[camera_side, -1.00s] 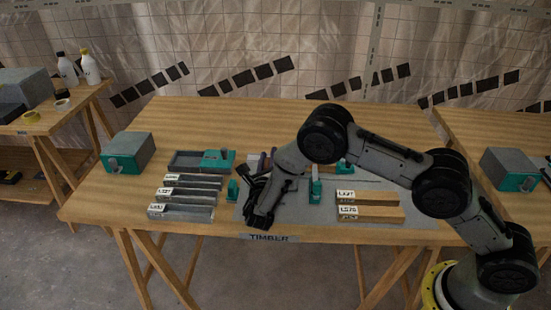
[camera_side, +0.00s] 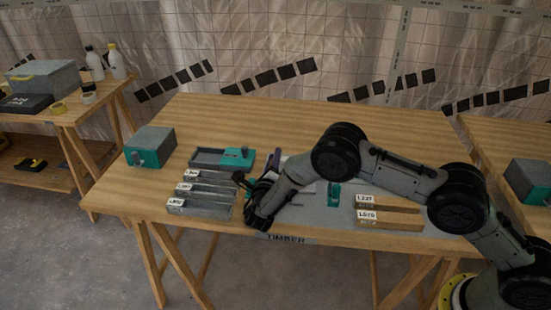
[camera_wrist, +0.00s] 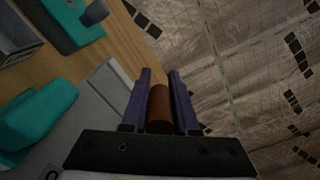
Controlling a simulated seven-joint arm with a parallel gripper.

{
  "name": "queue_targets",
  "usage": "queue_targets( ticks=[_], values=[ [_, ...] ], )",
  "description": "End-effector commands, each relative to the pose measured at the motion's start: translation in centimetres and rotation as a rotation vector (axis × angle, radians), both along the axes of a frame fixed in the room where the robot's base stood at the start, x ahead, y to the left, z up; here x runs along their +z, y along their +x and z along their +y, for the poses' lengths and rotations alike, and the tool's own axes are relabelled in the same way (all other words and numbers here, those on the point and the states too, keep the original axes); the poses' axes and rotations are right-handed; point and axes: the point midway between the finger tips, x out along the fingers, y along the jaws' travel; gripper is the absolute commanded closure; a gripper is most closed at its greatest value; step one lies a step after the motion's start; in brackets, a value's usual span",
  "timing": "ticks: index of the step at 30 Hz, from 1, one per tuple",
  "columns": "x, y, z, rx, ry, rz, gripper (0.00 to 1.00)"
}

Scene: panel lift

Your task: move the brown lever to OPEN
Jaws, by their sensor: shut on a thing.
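The brown lever (camera_wrist: 159,108) shows in the wrist view as a short brown cylinder between my two purple fingers. My gripper (camera_wrist: 160,100) is shut on it. In the side view my gripper (camera_side: 246,168) is low over the front middle of the table, left of centre, with its dark body blocking the view of the lever. The lever's base and any OPEN marking cannot be made out in either view.
Several labelled grey bars (camera_side: 205,190) lie close to the left of my gripper, with a grey-and-teal tray (camera_side: 208,157) behind them. Labelled timber pieces (camera_side: 390,220) lie on the right. A teal block (camera_side: 334,193) stands between. The table's (camera_side: 330,112) back is clear.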

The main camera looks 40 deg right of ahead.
Motion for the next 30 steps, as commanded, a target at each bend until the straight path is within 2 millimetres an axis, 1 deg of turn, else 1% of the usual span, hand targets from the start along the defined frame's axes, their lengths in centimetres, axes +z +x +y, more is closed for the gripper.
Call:
queue_targets(
  ticks=[1, 10, 11, 15, 25, 30],
  values=[
    [-0.9, -0.4, -0.4, -0.007, -0.003, 0.021, 1.0],
    [-1.1, -0.4, -0.4, -0.007, -0.002, 0.023, 1.0],
    [-1.1, -0.4, -0.4, -0.008, -0.002, 0.023, 0.69],
    [-0.8, -0.3, -0.3, -0.005, -0.001, 0.018, 0.44],
    [-0.4, -0.2, 0.0, -0.002, 0.001, 0.008, 0.43],
    [-0.3, -1.3, 1.3, 0.001, 0.0, 0.007, 0.43]
  ],
)
